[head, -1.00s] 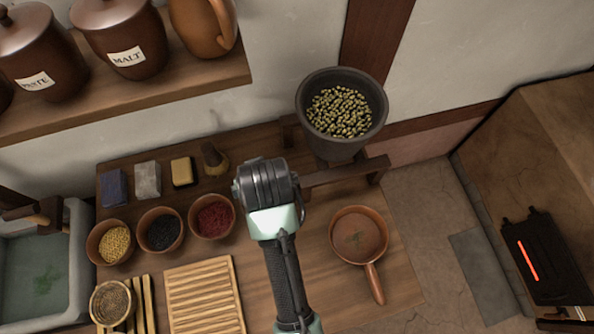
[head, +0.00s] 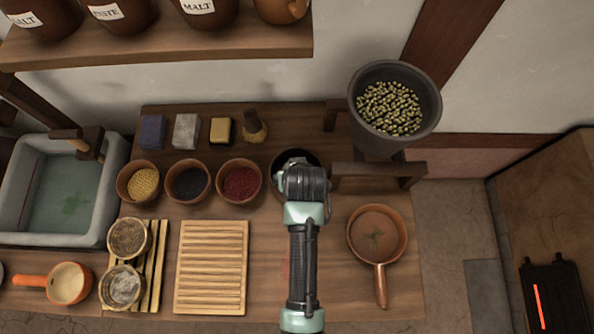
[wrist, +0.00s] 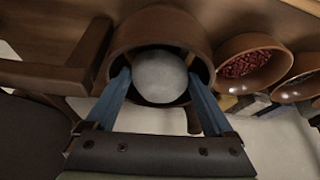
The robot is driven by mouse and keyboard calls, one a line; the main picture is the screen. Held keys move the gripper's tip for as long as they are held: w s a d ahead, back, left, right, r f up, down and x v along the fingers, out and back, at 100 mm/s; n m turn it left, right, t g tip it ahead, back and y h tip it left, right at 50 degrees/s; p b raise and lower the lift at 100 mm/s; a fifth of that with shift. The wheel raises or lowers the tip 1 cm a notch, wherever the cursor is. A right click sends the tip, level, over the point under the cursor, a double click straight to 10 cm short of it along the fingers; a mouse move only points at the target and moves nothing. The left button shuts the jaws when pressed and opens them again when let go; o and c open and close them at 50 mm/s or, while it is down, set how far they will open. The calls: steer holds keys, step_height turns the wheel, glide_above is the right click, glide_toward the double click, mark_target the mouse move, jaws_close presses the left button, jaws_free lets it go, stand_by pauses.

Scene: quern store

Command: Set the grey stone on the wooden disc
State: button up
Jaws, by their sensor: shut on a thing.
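My gripper (wrist: 158,74) is shut on a round, smooth grey stone (wrist: 160,77). One blue finger presses on each side of it. The stone is within the rim of a brown bowl (wrist: 118,42) in the wrist view; I cannot tell whether it touches the bottom. In the head view my wrist hides the stone and most of this bowl; only its dark inside and far rim (head: 293,156) show. I cannot pick out the wooden disc for sure. Two small round pieces, a far one (head: 128,237) and a near one (head: 122,287), lie on a slatted rack (head: 157,262) at the left.
Bowls of yellow grain, dark grain and red grain (head: 240,180) stand left of my gripper. A dark hopper (head: 394,108) on a wooden frame (head: 375,172) rises close at the right. A brown pan (head: 377,235) lies at front right. A slatted board (head: 212,266) lies at front left.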

steer(key=shift+f, duration=0.1)
steer(key=o, duration=1.5)
steer(key=shift+o, duration=0.2)
steer(key=v, duration=1.2)
steer(key=shift+p, duration=0.45)
